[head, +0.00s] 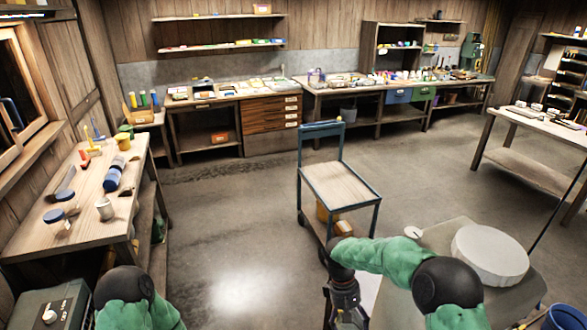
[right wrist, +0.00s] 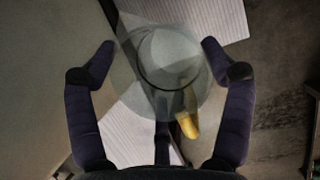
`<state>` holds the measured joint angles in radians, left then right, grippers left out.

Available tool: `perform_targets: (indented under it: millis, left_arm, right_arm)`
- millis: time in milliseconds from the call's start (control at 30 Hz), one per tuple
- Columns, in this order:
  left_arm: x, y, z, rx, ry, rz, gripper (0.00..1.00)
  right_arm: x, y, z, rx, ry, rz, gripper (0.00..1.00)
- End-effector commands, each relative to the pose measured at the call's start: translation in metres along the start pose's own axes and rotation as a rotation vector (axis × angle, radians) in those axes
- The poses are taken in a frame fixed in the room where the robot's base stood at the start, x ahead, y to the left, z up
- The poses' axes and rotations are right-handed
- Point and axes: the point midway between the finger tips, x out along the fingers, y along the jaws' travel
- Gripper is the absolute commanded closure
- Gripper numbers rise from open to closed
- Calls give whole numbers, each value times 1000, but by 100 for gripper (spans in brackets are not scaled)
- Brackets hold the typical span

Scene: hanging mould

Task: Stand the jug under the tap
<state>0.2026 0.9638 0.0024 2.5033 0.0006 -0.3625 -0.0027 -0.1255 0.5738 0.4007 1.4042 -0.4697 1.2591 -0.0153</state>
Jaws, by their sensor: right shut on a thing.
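In the right wrist view a clear, round, see-through vessel, which I take to be the jug (right wrist: 165,70), sits between the fingers of my right gripper (right wrist: 158,62). The gripper is shut on it, with one finger at each side. A yellow piece (right wrist: 188,124) shows at its lower edge; I cannot tell if it belongs to the jug. In the head view my right gripper (head: 345,305) is at the bottom, just left of the grey table; the jug cannot be made out there. I see no tap that I can be sure of. My left gripper is out of view.
A grey table (head: 440,245) with a round pale slab (head: 489,254) stands at the lower right. A trolley (head: 340,186) stands ahead. A wooden bench (head: 75,215) with tools and cups is at the left. White striped sheets (right wrist: 205,18) lie below the jug. The middle floor is clear.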

Motion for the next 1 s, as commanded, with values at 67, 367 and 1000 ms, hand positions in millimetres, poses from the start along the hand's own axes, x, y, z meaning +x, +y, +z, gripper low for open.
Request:
perform_targets:
  millis: [67, 367, 1000]
  left_arm:
    - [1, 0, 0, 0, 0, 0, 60]
    - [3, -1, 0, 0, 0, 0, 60]
    - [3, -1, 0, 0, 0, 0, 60]
  right_arm:
    - [10, 4, 12, 135, 0, -57, 71]
    - [27, 5, 31, 419, 3, -173, 71]
    - [28, 5, 32, 431, 3, -178, 72]
